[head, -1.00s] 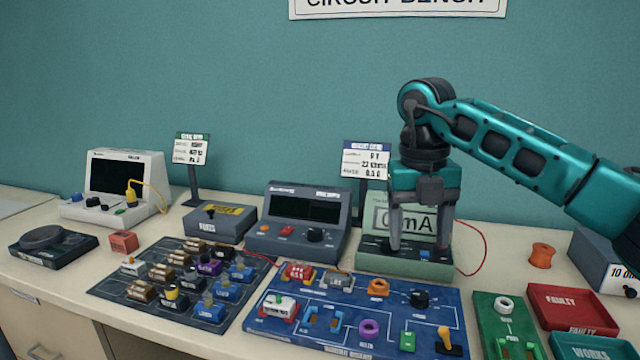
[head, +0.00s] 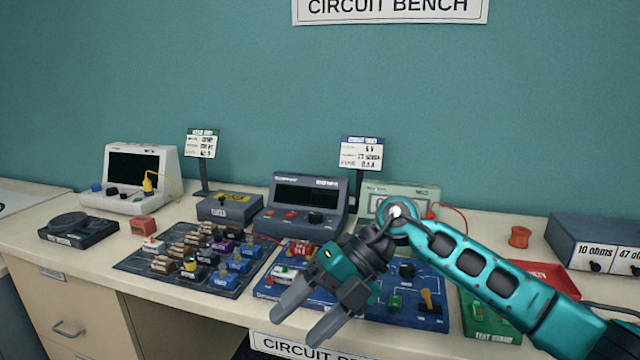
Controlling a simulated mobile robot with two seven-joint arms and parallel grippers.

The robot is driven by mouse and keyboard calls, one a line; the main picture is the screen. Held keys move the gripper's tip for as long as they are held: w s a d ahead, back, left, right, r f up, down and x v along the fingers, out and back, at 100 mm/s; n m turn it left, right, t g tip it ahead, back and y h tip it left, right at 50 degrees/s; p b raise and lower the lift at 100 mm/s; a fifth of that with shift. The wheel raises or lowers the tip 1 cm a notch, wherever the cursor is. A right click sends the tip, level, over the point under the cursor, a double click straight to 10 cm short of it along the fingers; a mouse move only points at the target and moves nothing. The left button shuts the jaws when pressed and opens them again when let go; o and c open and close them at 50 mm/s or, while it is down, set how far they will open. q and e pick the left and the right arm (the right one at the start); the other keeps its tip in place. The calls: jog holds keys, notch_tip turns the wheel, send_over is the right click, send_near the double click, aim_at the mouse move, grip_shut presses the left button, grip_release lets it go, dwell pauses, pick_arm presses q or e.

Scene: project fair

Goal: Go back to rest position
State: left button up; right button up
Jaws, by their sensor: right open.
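My right gripper (head: 303,318) hangs in front of the blue circuit board (head: 432,318), near the table's front edge. Its two grey fingers are apart with nothing between them, and they point down and left. The teal right arm comes in from the right and hides the middle of the blue board and part of the green meter (head: 418,192) behind it. My left gripper is not in view.
A dark parts mat (head: 135,262) with several components lies left of the board. Behind stand a grey meter (head: 268,222), a grey box (head: 225,208) and a white oscilloscope (head: 165,165). A red tray (head: 540,272), an orange spool (head: 519,237) and a resistor drawer box (head: 590,235) are at right.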

jog(key=s+a+r+m+y, duration=0.1)
jog(key=s+a+m+y, duration=0.25)
jog(key=a+y, duration=0.35)
jog(key=w+d+f+m+t+h, duration=0.1)
jog(key=d+f+m+t+h, duration=0.1)
jog(key=d+f+m+t, duration=0.45)
jog(key=d+f+m+t+h, duration=0.15)
jog(key=d+m+t, duration=0.25)
jog(key=m+t, duration=0.55)
jog(key=w+d+f+m+t+h, duration=0.1)
jog(key=d+f+m+t+h, duration=0.3)
jog(key=m, duration=0.6)
jog(key=s+d+f+m+g+h+p, duration=0.1)
jog(key=s+d+f+m+g+h, duration=0.4)
jog(key=s+d+f, duration=0.7)
notch_tip(320, 180, down, 4)
jog(key=shift+s+d+m+g+h, duration=0.2)
jog(key=shift+s+m+g+h, duration=0.1)
jog(key=shift+s+m+h, duration=0.6)
